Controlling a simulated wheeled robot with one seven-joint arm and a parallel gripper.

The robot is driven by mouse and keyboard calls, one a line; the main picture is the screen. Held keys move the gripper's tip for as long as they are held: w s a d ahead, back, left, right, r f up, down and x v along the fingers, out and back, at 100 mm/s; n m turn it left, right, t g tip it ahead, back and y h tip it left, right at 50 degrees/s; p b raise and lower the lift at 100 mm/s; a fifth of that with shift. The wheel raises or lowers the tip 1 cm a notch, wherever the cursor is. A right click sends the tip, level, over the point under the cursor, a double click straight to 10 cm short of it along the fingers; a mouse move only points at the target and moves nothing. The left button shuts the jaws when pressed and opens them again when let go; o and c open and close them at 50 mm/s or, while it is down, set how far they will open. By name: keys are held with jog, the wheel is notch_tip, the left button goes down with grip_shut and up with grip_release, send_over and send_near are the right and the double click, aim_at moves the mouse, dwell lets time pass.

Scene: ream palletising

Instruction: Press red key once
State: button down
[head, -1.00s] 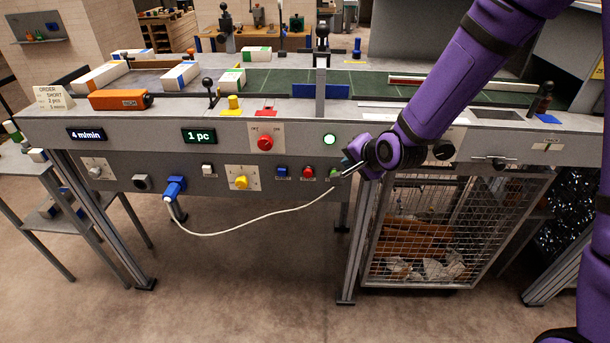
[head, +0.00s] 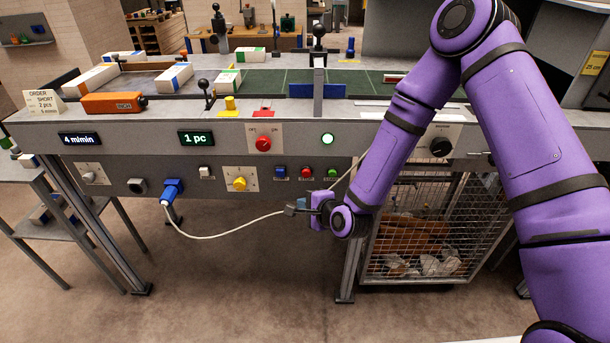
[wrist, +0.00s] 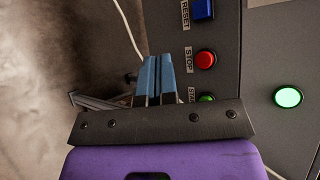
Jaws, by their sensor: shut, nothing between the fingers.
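The red key (head: 307,172), labelled STOP in the wrist view (wrist: 205,60), sits on the grey front panel of the bench. It stands between a blue key (head: 280,172) labelled RESET and a green key (head: 333,173). My gripper (head: 290,209) is below this row of keys, a little left of the red one, and not touching it. In the wrist view my gripper's blue fingers (wrist: 155,62) are together with nothing between them. They lie to the left of the red key. The green key (wrist: 206,98) is partly hidden there behind my gripper.
A white cable hangs from a blue plug (head: 172,190) and passes behind my gripper. A red rotary knob (head: 264,143), a yellow knob (head: 240,184) and a lit green lamp (head: 328,139) are also on the panel. A wire mesh cage (head: 420,235) stands under the bench at right.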

aim_at(306, 178)
jog(key=shift+w, duration=0.1)
dwell(0.3)
jog(key=w, duration=0.8)
jog(key=shift+w, duration=0.3)
jog(key=shift+w+d, duration=0.15)
dwell(1.8)
jog(key=shift+w, duration=0.25)
jog(key=shift+w, duration=0.45)
dwell(0.8)
jog(key=shift+s, duration=0.85)
jog(key=shift+s, duration=2.5)
